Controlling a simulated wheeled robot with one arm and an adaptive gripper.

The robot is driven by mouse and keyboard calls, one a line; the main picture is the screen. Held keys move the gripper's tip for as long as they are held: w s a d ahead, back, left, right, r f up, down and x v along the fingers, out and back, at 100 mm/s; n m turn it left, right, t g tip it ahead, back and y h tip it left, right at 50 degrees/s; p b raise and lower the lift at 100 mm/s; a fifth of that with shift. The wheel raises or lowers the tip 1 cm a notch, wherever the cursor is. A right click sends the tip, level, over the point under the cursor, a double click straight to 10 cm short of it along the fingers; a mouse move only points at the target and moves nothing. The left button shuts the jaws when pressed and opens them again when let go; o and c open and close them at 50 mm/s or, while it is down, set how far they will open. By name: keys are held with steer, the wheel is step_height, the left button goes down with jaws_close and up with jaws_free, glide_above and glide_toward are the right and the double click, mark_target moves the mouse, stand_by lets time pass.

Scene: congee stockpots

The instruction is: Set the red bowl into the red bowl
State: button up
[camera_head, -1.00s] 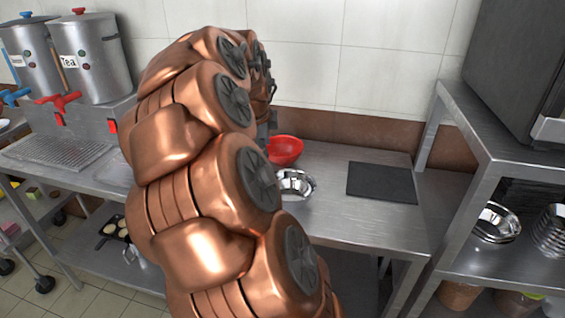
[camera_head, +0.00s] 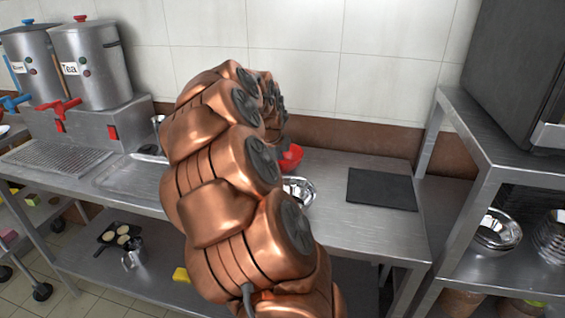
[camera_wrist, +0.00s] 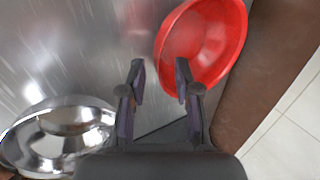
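A red bowl (camera_wrist: 203,44) lies on the steel counter at upper right in the wrist view. In the head view the red bowl (camera_head: 291,157) shows only in part beside my arm, which hides the rest. I see only one red bowl shape. My gripper (camera_wrist: 160,72) is open with nothing visible between its fingers. Its right fingertip overlaps the bowl's lower left rim in the wrist view; I cannot tell whether they touch. In the head view my gripper is hidden behind my arm.
A shiny metal bowl (camera_wrist: 60,135) stands on the counter (camera_head: 330,222), at lower left in the wrist view. A black mat (camera_head: 381,190) lies to the right. The wall is close behind the red bowl. A steel shelf (camera_head: 485,150) stands at right, tea urns (camera_head: 92,62) at left.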

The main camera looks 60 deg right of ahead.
steer(key=shift+d+f, duration=0.15)
steer(key=shift+f, duration=0.15)
jaws_close()
stand_by(0.3)
